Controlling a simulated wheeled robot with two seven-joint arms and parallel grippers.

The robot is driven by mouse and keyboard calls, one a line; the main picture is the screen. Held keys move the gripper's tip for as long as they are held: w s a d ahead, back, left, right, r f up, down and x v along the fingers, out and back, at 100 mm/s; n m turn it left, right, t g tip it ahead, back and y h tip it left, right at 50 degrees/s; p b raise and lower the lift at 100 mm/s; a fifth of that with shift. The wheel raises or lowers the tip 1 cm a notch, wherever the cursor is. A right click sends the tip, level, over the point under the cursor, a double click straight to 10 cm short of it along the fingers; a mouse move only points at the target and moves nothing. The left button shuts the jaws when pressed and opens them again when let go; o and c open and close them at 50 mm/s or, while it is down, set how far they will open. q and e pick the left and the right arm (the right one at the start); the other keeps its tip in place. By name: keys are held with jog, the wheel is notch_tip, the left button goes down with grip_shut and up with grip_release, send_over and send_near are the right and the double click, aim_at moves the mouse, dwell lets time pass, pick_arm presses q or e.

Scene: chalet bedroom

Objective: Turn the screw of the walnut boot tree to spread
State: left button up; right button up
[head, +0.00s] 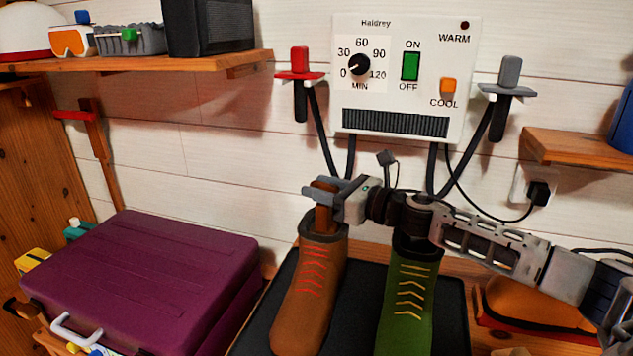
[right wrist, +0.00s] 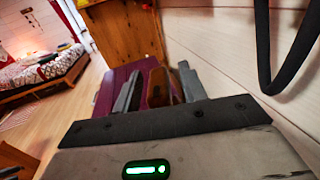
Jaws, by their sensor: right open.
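The walnut boot tree (head: 323,217) stands in the brown boot (head: 309,275), its upper part showing above the boot's opening. My right gripper (head: 322,193) is at the top of the boot tree, with its fingers open on either side of it. In the right wrist view the brown top of the boot tree (right wrist: 159,88) shows between the two grey fingers (right wrist: 160,92). I cannot tell whether the fingers touch it. The screw itself is not clear to see, and the boot hides the lower part of the tree. My left gripper is not in view.
A green boot (head: 411,295) stands beside the brown one on a dark mat (head: 455,310), under my right arm. A white dryer panel (head: 405,80) with hanging hoses is on the wall behind. A purple case (head: 140,275) lies at the left. Shelves hold other objects.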

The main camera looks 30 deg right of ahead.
jog(key=shift+w+a, duration=0.35)
jog(key=shift+w, duration=0.3)
grip_shut()
